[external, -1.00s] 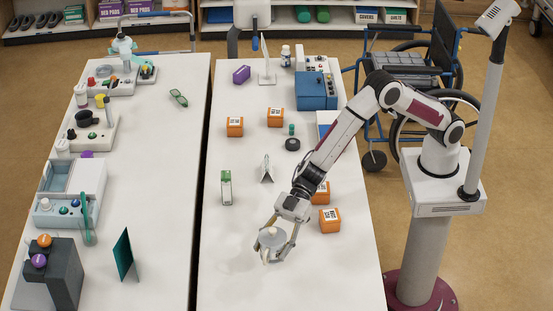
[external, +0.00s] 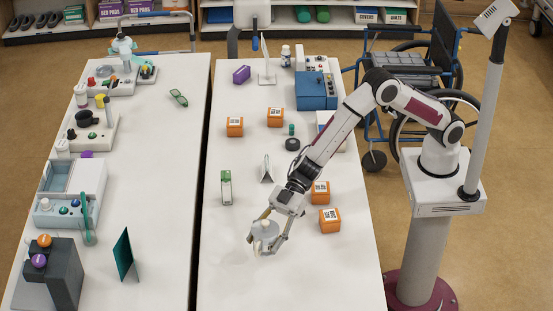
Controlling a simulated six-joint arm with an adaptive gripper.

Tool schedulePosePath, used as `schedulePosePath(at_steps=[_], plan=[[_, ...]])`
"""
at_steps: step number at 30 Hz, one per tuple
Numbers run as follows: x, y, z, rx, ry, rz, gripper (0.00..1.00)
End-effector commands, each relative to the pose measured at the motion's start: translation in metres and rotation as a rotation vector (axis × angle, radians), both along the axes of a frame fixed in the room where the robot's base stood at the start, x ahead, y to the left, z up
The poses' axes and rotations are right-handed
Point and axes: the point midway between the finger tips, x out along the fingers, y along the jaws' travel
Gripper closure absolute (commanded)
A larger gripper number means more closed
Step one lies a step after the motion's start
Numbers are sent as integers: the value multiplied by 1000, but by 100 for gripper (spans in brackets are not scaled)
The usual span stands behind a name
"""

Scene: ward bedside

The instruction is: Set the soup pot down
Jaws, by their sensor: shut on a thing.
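The soup pot (external: 265,231) is a small pale grey pot with a light knob on top. It is between the fingers of my gripper (external: 264,241), which is shut on it. The pot is over the near part of the right-hand white table (external: 300,280). A faint shadow lies on the table to its lower left, and the pot looks held above the surface. My fingers hide part of its sides. The exact gap below it cannot be told from this view.
Two orange boxes (external: 330,220) (external: 320,193) stand close to the right of my gripper. A green-and-white carton (external: 226,188) and a small folded card (external: 266,169) stand behind it. The table's near end is clear. A dark gap separates the left table (external: 150,200).

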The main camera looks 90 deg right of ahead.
Motion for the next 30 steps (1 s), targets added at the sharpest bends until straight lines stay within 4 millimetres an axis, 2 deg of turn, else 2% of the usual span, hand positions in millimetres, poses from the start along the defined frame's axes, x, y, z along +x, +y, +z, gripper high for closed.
schedulePosePath(at_steps=[6,15,20,24,27,30], plan=[[30,-58,6,-4,-5,-76,82],[47,-146,6,-21,-10,-130,82],[45,-188,5,-27,-10,-134,82],[34,-217,4,-29,-8,-116,82],[22,-230,2,-27,-4,-87,82],[6,-228,0,-22,1,-39,82]])
